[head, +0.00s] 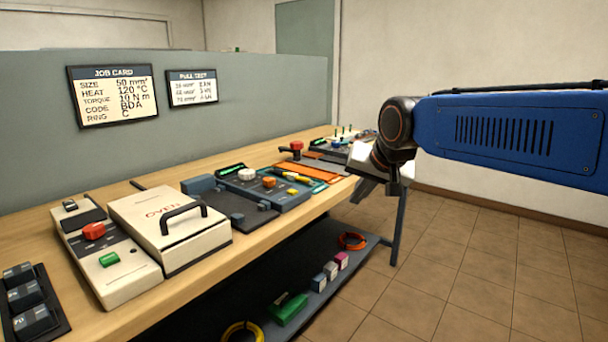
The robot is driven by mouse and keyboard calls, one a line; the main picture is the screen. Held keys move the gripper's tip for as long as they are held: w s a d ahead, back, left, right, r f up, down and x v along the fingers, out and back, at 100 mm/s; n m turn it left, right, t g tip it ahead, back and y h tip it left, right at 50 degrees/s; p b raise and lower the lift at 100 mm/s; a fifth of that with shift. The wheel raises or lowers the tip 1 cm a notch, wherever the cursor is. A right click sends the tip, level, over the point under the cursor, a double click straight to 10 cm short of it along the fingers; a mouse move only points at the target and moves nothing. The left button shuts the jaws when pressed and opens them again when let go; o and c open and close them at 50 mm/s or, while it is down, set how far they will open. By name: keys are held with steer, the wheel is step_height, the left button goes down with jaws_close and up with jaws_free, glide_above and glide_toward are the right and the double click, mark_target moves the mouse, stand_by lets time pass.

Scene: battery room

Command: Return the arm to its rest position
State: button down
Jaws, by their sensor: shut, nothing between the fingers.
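My blue arm (510,135) reaches in from the right edge of the head view, roughly level, with a dark round wrist joint. My gripper (364,188) hangs below that wrist, in front of the far right part of the workbench (150,305). It is shut and holds nothing. Its fingers are small and partly hidden by the wrist. I cannot tell its exact distance from the bench edge.
On the bench stand a cream oven (170,228) with a black handle, a control box (105,250), a blue-grey device (270,187) and an orange mat (310,168). A lower shelf (325,298) holds small boxes and cable coils. The tiled floor (450,270) at right is clear.

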steer(key=s+d+f, duration=0.5)
steer(key=s+f, duration=0.1)
steer(key=s, duration=0.3)
steer(key=s+d+f+n+g+h, duration=0.1)
steer(key=s+d+f, duration=0.5)
steer(key=s, duration=0.3)
steer(key=s+d+f+n+g+h, duration=0.1)
steer(key=s+d+f, duration=0.4)
steer(key=s, duration=0.4)
steer(key=shift+s+d+f, duration=0.2)
steer(key=shift+d+f, duration=0.05)
steer(key=shift+f, duration=0.45)
